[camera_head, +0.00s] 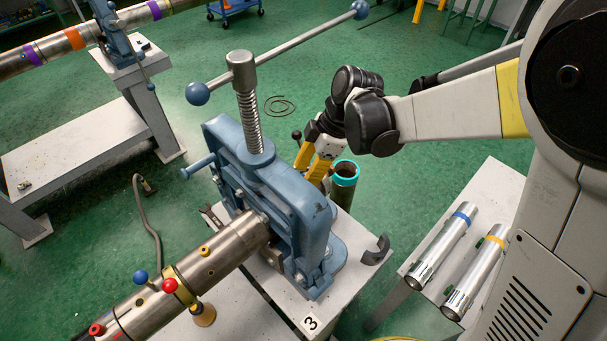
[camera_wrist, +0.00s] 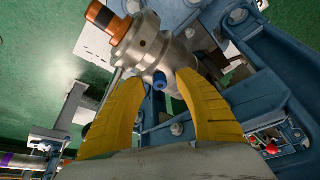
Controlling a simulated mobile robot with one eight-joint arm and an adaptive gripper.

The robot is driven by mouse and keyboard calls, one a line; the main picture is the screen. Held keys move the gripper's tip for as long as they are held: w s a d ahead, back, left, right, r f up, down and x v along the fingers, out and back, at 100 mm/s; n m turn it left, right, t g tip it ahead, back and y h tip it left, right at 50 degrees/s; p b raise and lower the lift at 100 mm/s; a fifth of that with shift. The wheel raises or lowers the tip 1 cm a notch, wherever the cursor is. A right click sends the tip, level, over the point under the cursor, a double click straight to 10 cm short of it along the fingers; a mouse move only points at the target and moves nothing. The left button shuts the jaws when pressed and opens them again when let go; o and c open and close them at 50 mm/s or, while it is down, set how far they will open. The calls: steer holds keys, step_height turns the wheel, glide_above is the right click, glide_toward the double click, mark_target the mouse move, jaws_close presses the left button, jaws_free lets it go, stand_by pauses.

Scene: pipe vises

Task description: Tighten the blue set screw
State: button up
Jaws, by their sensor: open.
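In the wrist view a small blue set screw (camera_wrist: 160,80) sticks out of a grey metal fitting (camera_wrist: 150,50). My gripper (camera_wrist: 160,82) is open, its two yellow fingers on either side of the screw; I cannot tell whether they touch it. In the head view my gripper (camera_head: 308,170) is behind the upright frame of the blue pipe vise (camera_head: 318,235), which hides the fingertips and this screw. The vise stands around the end of a steel pipe (camera_head: 225,255). A blue ball-ended piece (camera_head: 141,276) sits on that pipe's collar, beside a red one (camera_head: 170,285).
An orange-capped part (camera_wrist: 108,22) projects from the fitting. The vise's long handle (camera_head: 290,45) and threaded spindle (camera_head: 250,118) rise close to my arm. A teal-rimmed pipe (camera_head: 345,172) stands beside the gripper. Two silver tubes (camera_head: 447,243) lie on the right bench.

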jaws_close()
steer(key=shift+m, duration=0.4)
steer(key=m+t, duration=0.1)
steer(key=m, duration=0.1)
steer(key=m+t, duration=0.1)
steer(key=m, duration=0.1)
steer(key=shift+s+m, duration=0.2)
steer(key=shift+m, duration=0.2)
steer(key=m+t, duration=0.1)
steer(key=m, duration=0.1)
steer(key=m+t+h, duration=0.1)
steer(key=m, duration=0.2)
steer(key=shift+m, duration=0.4)
jaws_free()
